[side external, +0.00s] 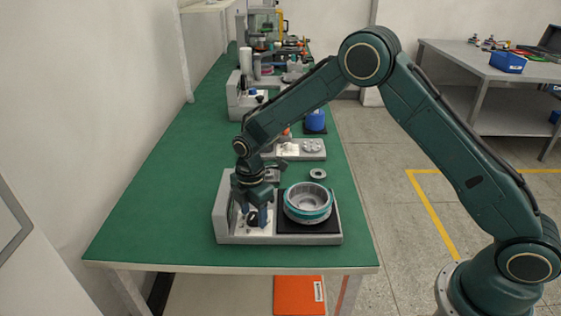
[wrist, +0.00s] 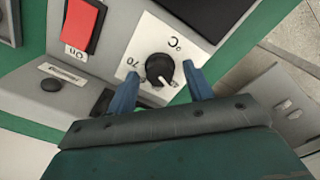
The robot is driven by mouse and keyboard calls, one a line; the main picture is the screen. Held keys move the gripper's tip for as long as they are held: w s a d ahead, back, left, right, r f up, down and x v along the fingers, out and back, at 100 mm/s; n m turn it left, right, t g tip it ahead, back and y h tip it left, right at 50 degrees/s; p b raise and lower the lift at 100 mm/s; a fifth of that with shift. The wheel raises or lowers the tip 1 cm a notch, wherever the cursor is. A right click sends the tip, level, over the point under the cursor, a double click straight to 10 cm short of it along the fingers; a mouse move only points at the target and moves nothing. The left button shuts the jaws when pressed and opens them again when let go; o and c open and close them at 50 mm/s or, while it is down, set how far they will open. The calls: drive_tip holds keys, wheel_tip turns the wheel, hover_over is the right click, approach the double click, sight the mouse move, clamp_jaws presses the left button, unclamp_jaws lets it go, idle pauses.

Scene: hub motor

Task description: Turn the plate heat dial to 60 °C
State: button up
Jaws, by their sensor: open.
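The plate heat dial is a round black knob (wrist: 160,67) on a white panel in the wrist view. Its white pointer line points to the lower right of the picture. A rotated "70" shows left of it and "°C" above right; other markings are hidden or too small to read. My gripper (wrist: 162,76) is open, with one blue finger on each side of the knob. I cannot tell whether either finger touches it. In the side view my gripper (side external: 252,214) points down over the left part of the grey heater unit (side external: 288,239).
A metal hub with a teal ring (side external: 308,206) sits on the black plate (side external: 309,227), right of my gripper. A red switch (wrist: 82,25) and a dark round button (wrist: 51,84) are near the dial. A metal ring (side external: 318,174) lies behind the unit. The green bench is clear to the left.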

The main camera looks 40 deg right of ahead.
drive_tip(key=c, duration=1)
